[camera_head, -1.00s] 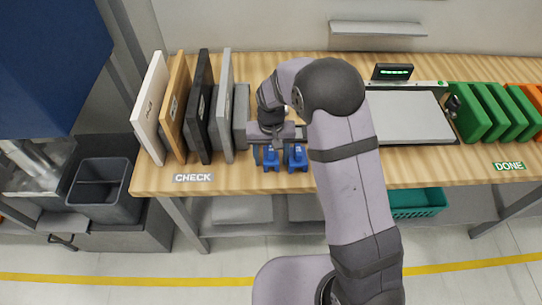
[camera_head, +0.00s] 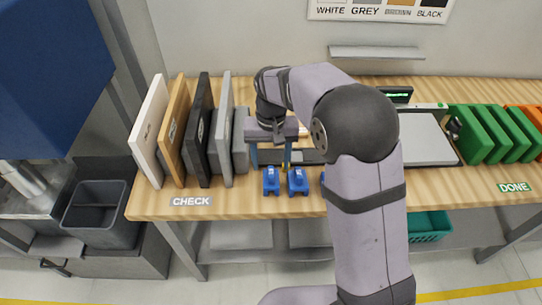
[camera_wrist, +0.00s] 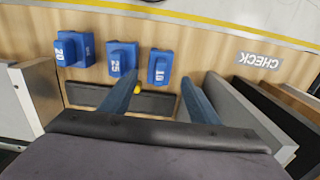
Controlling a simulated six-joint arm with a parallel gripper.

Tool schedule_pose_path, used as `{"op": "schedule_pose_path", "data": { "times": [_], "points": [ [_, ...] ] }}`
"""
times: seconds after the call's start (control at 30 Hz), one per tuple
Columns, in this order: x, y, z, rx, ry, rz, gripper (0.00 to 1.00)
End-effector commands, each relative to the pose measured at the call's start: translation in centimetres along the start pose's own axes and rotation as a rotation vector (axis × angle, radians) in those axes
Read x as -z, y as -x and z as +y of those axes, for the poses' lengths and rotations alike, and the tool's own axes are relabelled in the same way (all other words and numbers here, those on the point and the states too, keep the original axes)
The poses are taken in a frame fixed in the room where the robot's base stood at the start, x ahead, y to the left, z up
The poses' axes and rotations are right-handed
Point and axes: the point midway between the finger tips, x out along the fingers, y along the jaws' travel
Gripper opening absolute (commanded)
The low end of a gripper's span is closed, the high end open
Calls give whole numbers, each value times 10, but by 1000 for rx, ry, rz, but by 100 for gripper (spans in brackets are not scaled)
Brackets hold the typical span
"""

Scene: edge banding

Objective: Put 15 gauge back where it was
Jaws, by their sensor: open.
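In the head view two blue gauges (camera_head: 271,181) (camera_head: 298,181) show fully and a third is partly hidden by my arm. My gripper (camera_head: 270,160) is open, with nothing visible held between its fingers. It is behind the gauge row; its fingers also show in the wrist view (camera_wrist: 162,85).
A dark strip (camera_wrist: 150,103) lies under the fingers, with a small yellow piece (camera_wrist: 137,88) by one finger. Upright panels (camera_head: 224,130) stand at left near the CHECK label (camera_head: 191,201). Green blocks (camera_head: 470,132) stand at right. Bare table lies before the gauges.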

Motion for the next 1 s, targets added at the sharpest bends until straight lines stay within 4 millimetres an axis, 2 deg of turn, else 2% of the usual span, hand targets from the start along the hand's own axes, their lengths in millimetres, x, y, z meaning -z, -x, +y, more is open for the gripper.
{"op": "schedule_pose_path", "data": {
  "times": [0.23, 0.53, 0.67, 0.77, 0.87, 1.0],
  "points": [
    [0, 24, 0, 0, 0, 1, 56],
    [0, 28, 0, 0, 0, -1, 56],
    [-6, 27, 8, 0, -2, -1, 56],
    [-19, 26, 22, 0, -4, -1, 56],
    [-41, 23, 43, -1, -6, -1, 56],
    [-84, 14, 76, -1, -7, 0, 56]
  ]
}}
